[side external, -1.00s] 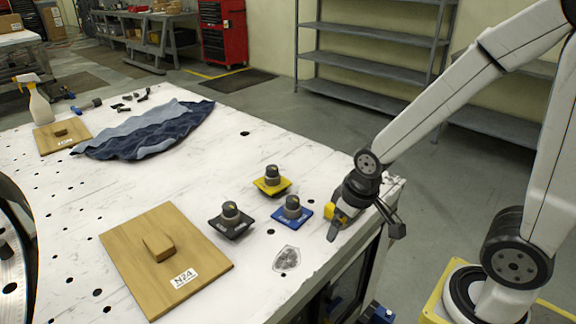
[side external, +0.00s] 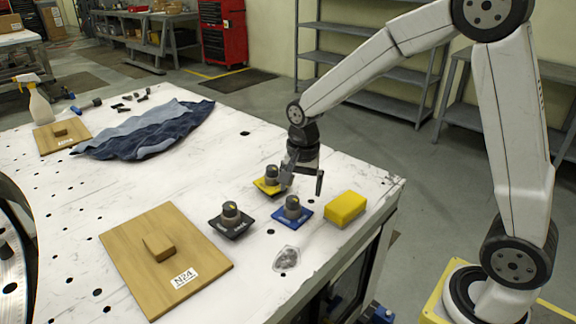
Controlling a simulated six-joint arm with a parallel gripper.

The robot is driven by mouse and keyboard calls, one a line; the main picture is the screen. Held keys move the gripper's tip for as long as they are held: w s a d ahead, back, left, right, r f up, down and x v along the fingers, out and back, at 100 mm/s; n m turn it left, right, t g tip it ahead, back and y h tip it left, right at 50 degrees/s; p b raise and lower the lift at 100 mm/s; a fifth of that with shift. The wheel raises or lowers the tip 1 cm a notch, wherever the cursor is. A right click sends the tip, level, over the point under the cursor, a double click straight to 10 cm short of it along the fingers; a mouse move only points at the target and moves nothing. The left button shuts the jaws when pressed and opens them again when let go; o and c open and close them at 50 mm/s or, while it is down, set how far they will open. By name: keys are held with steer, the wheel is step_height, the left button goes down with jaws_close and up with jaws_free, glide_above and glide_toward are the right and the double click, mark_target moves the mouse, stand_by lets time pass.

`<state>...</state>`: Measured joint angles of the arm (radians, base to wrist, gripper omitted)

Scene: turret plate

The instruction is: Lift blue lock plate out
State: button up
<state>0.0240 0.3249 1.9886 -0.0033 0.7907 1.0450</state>
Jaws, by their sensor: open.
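The blue lock plate (side external: 305,215) lies on the white table with a dark round knob standing up from it. A yellow plate (side external: 264,188) with a similar knob is behind it to the left, and a black plate (side external: 231,228) is to its left. My gripper (side external: 303,182) is open and points down, just behind the blue plate and to the right of the yellow plate's knob. One finger partly overlaps the yellow plate in the picture. Whether it touches that knob I cannot tell. No plate is lifted.
A yellow block (side external: 346,208) sits right of the blue plate near the table edge. A wooden board (side external: 150,278) labelled N24 lies front left. A silver shield-shaped emblem (side external: 287,258) is in front. A blue cloth (side external: 140,135) and spray bottle (side external: 40,104) are at the back.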

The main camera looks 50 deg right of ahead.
mark_target(292, 198)
steer(key=shift+w+d+r+m+g, duration=0.1)
steer(key=shift+w+r+m+g, duration=0.05)
steer(key=shift+w+m, duration=0.6)
steer(key=shift+w+d+r+m+g, duration=0.1)
steer(key=shift+w+r+m+g, duration=0.05)
steer(key=shift+w+m, duration=0.6)
steer(key=shift+s+f, duration=0.15)
steer(key=shift+f, duration=1.2)
steer(key=shift+f, duration=0.1)
steer(key=shift+f, duration=2.5)
steer(key=shift+r, duration=0.1)
jaws_close()
